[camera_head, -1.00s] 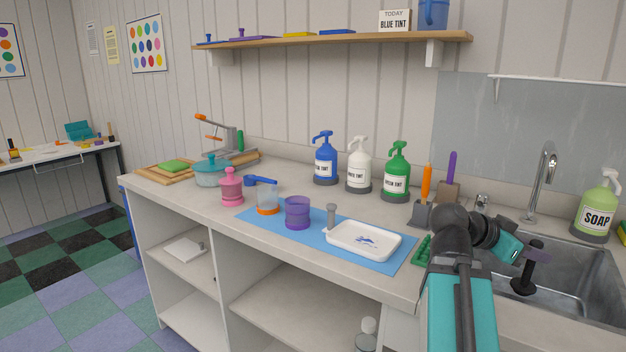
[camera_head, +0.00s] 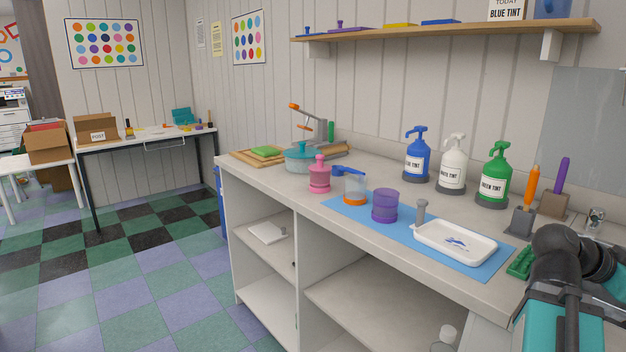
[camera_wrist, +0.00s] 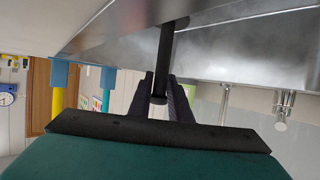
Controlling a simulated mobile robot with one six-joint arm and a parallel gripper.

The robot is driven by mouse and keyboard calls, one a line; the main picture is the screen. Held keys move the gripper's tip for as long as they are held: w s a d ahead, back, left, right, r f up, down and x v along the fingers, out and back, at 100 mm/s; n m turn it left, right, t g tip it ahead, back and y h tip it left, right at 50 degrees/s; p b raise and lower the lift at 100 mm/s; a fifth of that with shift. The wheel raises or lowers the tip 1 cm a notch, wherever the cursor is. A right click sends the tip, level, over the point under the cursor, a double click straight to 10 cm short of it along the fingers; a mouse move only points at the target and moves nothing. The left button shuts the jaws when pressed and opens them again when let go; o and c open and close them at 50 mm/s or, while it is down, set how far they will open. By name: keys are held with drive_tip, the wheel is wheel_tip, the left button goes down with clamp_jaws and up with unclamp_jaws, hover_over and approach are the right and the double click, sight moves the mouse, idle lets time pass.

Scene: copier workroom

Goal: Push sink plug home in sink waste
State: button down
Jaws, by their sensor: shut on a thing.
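In the wrist view my gripper (camera_wrist: 161,88) is shut on the black stem of the sink plug (camera_wrist: 166,52). The stem stands out between the two dark fingers and runs to the top of the picture, toward the steel sink (camera_wrist: 235,50). A wider dark part shows at its far end. The sink waste cannot be made out, so I cannot tell whether the plug sits in it. In the head view only part of my arm shows at the lower right; the gripper, plug and sink basin are outside that picture.
In the wrist view the tap (camera_wrist: 224,100) hangs inverted to the right. In the head view the counter holds a white tray (camera_head: 455,243) on a blue mat (camera_head: 408,236), a green tint bottle (camera_head: 493,175) and tool holders (camera_head: 522,220) near my arm.

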drive_tip(key=shift+r, duration=0.1)
drive_tip(key=shift+r+p, duration=1.9)
drive_tip(key=shift+r, duration=1)
drive_tip(key=shift+s+d, duration=0.1)
drive_tip(key=shift+d, duration=0.15)
drive_tip(key=s+d+r+p, duration=0.1)
drive_tip(key=s+d+r, duration=0.1)
drive_tip(key=d, duration=0.7)
drive_tip(key=s+d+r+p, duration=0.1)
drive_tip(key=s+d, duration=0.4)
drive_tip(key=d, duration=0.5)
drive_tip(key=s+d+r+p, duration=0.1)
drive_tip(key=s+d+r, duration=0.2)
drive_tip(key=d, duration=0.7)
drive_tip(key=shift+s+d+r+p, duration=0.15)
drive_tip(key=shift+s+r+p, duration=0.15)
drive_tip(key=shift+r, duration=0.3)
idle(0.8)
idle(0.4)
